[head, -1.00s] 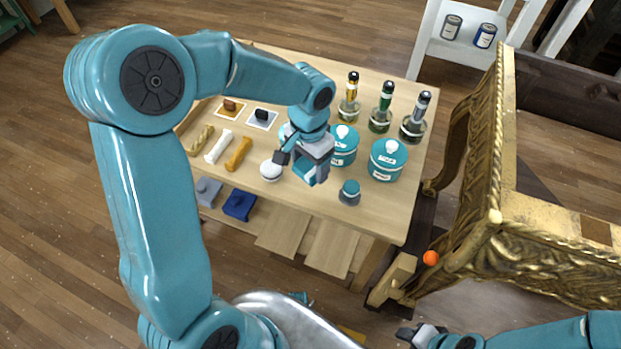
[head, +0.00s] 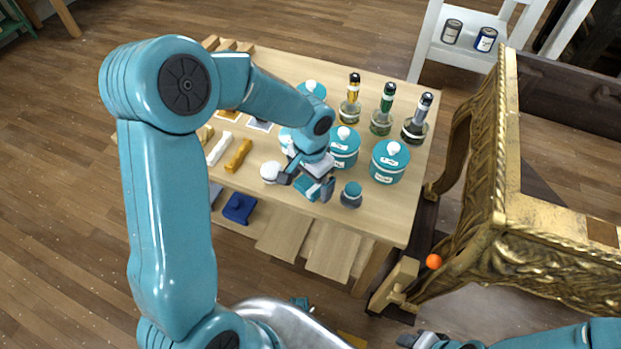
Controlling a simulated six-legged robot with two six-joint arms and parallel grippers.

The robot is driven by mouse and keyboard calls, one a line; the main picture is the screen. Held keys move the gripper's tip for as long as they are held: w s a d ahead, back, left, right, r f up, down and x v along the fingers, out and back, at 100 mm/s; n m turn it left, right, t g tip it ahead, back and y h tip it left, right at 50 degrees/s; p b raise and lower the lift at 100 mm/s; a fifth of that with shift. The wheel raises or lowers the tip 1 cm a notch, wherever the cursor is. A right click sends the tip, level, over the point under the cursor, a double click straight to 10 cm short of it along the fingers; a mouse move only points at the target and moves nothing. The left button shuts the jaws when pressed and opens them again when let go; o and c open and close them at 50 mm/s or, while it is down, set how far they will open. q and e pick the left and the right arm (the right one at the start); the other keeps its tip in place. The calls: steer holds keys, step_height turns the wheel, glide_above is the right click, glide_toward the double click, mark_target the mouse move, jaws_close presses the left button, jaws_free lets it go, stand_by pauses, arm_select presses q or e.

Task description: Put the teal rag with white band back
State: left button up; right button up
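The teal rag (head: 305,189) shows between the fingers of my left gripper (head: 307,184), which looks shut on it low over the front of the wooden table (head: 280,207). The gripper hides much of the rag, and I cannot make out its white band or whether it touches the tabletop. A white round rag-like piece (head: 270,172) stands just left of the gripper. A grey piece with a dark teal top (head: 351,194) stands just right of it. My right gripper (head: 420,339) is at the bottom edge, partly cut off; its opening is unclear.
Teal lidded jars (head: 388,162) and several bottles (head: 415,122) stand behind and right of the gripper. A white tool (head: 219,149) and an amber one (head: 238,155) lie left. A blue block (head: 239,207) sits below. The gilt console (head: 490,200) stands right.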

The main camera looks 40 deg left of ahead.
mark_target(310, 182)
arm_select(q)
steer(key=shift+w+r, duration=0.1)
steer(key=shift+r, duration=0.3)
step_height(310, 182, up, 11)
steer(key=p, duration=0.2)
steer(key=shift+r+p, duration=0.15)
steer(key=shift+p, duration=0.15)
